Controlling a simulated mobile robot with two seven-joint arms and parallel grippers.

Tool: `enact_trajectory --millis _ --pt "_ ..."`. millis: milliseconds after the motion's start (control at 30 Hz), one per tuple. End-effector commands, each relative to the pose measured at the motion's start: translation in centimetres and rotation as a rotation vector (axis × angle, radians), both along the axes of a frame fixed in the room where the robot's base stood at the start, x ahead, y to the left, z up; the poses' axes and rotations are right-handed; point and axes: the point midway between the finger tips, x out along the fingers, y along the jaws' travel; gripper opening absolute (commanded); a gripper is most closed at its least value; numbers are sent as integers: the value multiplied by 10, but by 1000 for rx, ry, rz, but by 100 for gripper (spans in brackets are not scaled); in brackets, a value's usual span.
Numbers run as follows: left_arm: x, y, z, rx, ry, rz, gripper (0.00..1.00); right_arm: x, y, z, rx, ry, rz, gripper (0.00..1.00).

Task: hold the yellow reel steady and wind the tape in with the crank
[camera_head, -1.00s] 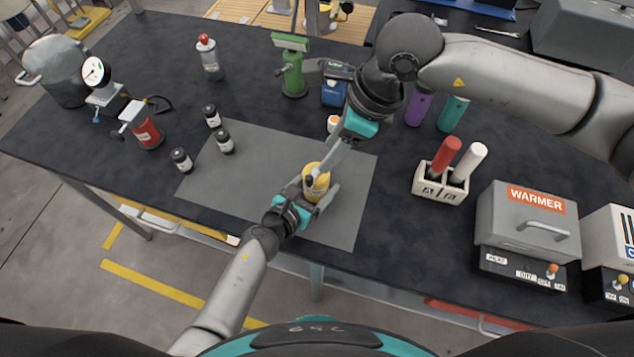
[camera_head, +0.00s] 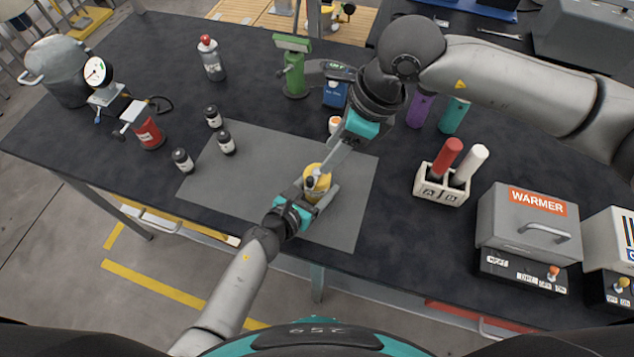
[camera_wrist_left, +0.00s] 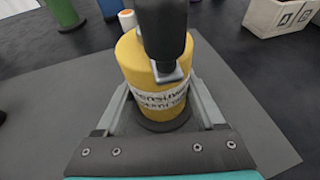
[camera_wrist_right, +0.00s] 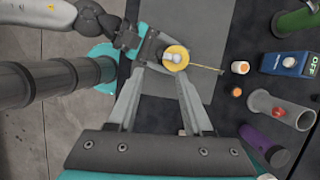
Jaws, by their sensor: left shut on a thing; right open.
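The yellow reel (camera_head: 318,174) stands upright on the grey mat; it also shows in the left wrist view (camera_wrist_left: 150,80). My left gripper (camera_head: 320,190) is shut on the reel's lower body, one finger on each side. The crank's black handle (camera_wrist_left: 163,28) and grey metal foot rise in front of the reel in the left wrist view. My right gripper (camera_wrist_right: 165,78) is open above the reel; whether it touches the crank is unclear. A thin yellow tape (camera_wrist_right: 207,69) sticks out to the right of the reel in the right wrist view.
Several black-capped jars (camera_head: 226,143) stand at the mat's left. A two-slot holder (camera_head: 441,190) and warmer (camera_head: 528,222) are at right.

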Motion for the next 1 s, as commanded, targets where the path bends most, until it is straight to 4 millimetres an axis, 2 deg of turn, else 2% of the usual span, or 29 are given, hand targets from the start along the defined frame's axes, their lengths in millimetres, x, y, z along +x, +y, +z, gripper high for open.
enact_trajectory --millis 167,500,800,1000 --pt "0 0 -1 1 1 0 0 14 6 -10 50 -20 -56 50" --pt "0 0 -1 1 1 0 0 79 18 -47 277 -155 -267 50" --pt "0 0 -1 1 1 0 0 121 10 -72 477 -298 -363 50" --pt "0 0 -1 1 1 0 0 133 -1 -83 608 -379 -366 50"
